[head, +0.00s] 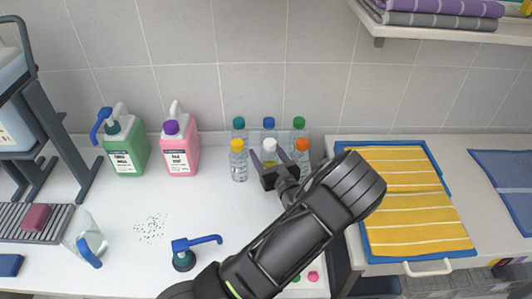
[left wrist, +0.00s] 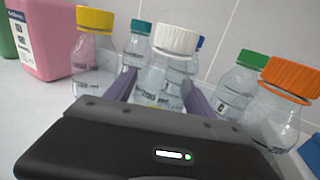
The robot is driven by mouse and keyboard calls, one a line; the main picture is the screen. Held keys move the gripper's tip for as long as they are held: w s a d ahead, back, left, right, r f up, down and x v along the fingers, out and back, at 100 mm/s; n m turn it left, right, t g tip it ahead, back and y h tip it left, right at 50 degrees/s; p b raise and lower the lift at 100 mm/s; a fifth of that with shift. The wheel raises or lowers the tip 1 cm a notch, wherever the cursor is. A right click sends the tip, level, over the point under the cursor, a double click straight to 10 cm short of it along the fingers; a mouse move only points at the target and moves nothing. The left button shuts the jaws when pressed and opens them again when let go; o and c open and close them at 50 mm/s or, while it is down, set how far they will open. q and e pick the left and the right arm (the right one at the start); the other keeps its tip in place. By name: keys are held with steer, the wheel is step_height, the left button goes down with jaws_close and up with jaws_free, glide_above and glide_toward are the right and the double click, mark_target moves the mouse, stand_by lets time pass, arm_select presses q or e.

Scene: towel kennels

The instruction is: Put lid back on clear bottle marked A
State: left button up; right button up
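Several clear bottles with coloured lids stand together by the wall; I cannot read an A on any of them. A white-lidded bottle (left wrist: 170,72) is centred in the left wrist view, with its white lid (head: 268,145) on top. My left gripper (head: 269,157) is open, with its purple fingers apart on either side of this bottle; I cannot tell whether they touch it. In the left wrist view the fingers (left wrist: 160,88) partly cover its lower body. A yellow-lidded bottle (head: 238,163) stands to its left and an orange-lidded bottle (left wrist: 278,108) to its right. My right gripper is not in view.
Teal (head: 239,124), blue (head: 269,123) and green (head: 299,123) lids top the back row. Green (head: 125,150) and pink (head: 180,152) jugs stand left. A blue spout piece (head: 184,259) and green specks (head: 150,229) lie on the counter. Yellow towels (head: 410,200) lie right.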

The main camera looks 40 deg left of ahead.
arm_select(q)
steer(key=shift+o, duration=0.6)
steer(key=shift+r, duration=0.2)
steer(key=shift+s+d, duration=0.1)
steer(key=shift+d, duration=0.15)
steer(key=b+v, duration=0.2)
steer(key=v, duration=0.9)
steer(key=shift+s+d, duration=0.2)
steer(key=shift+f, duration=0.1)
